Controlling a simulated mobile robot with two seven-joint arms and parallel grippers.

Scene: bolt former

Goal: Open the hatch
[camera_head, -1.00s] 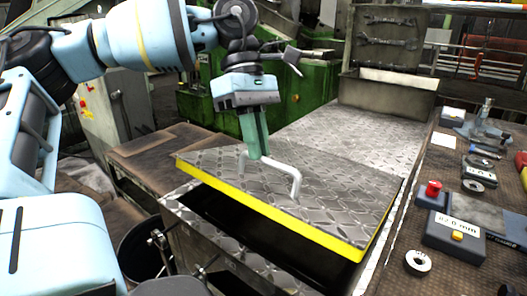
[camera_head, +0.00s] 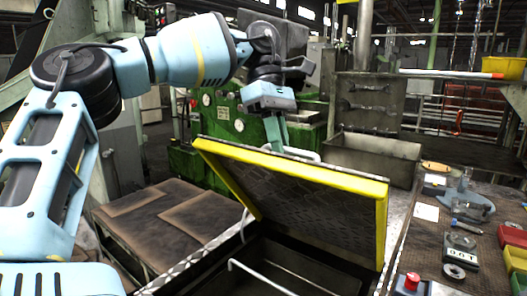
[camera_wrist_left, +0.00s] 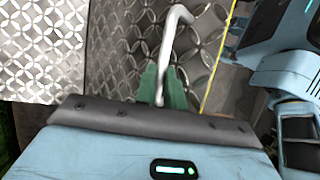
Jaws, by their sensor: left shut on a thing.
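The hatch (camera_head: 300,195) is a diamond-plate lid with a yellow edge. It is tilted up steeply, its underside facing me, over a dark opening (camera_head: 285,262). Its white bar handle (camera_wrist_left: 173,42) shows in the left wrist view, on the patterned top face. My left gripper (camera_wrist_left: 163,85) has its green fingers around this handle and is shut on it. In the head view the left gripper (camera_head: 276,138) is behind the raised lid's top edge, its fingertips partly hidden. My right gripper is not in view.
A white rod (camera_head: 262,275) crosses the opening. A workbench on the right holds a red button (camera_head: 412,281), boxes and metal rings. A metal bin (camera_head: 372,158) stands behind the hatch. A brown-topped surface (camera_head: 165,222) lies to the left.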

